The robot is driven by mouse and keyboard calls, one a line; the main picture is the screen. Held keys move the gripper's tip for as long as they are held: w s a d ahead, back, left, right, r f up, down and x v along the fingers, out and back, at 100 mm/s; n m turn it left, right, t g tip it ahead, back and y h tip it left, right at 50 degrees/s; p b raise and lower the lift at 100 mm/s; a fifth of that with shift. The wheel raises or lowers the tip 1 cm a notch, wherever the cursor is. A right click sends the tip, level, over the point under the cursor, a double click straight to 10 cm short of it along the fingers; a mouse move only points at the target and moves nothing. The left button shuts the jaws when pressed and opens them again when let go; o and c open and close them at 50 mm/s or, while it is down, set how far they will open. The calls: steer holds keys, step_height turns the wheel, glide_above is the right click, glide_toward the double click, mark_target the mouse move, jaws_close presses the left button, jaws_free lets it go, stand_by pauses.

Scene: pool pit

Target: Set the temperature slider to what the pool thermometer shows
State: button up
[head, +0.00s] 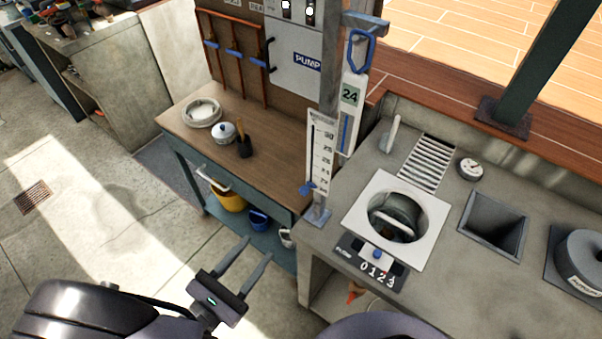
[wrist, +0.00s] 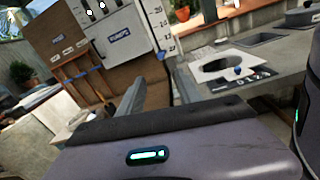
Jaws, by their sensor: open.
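The temperature slider is a blue knob (head: 307,189) at the low end of a white upright scale board (head: 320,150), by its lowest marks. The pool thermometer (head: 350,112) is a white tag hanging from a blue hook behind and right of the board. It reads 24 in a green window above a blue column. My gripper (head: 257,249) is open and empty, low in front of the bench, left of and below the knob. Its fingers also show in the wrist view (wrist: 158,90).
A wooden bench (head: 245,155) holds plates (head: 202,113), a lidded pot (head: 223,132) and a dark cup (head: 244,147). Right is a concrete counter (head: 345,222) with a round skimmer opening (head: 395,215) and a 0-3 selector (head: 378,268). Open floor lies left.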

mark_target(302, 193)
steer(key=b+x, duration=0.2)
steer(key=x, duration=1.4)
steer(key=shift+w+d+b, duration=0.2)
steer(key=shift+d+b, duration=0.05)
steer(key=shift+b, duration=0.1)
steer(key=shift+c, duration=0.4)
jaws_close()
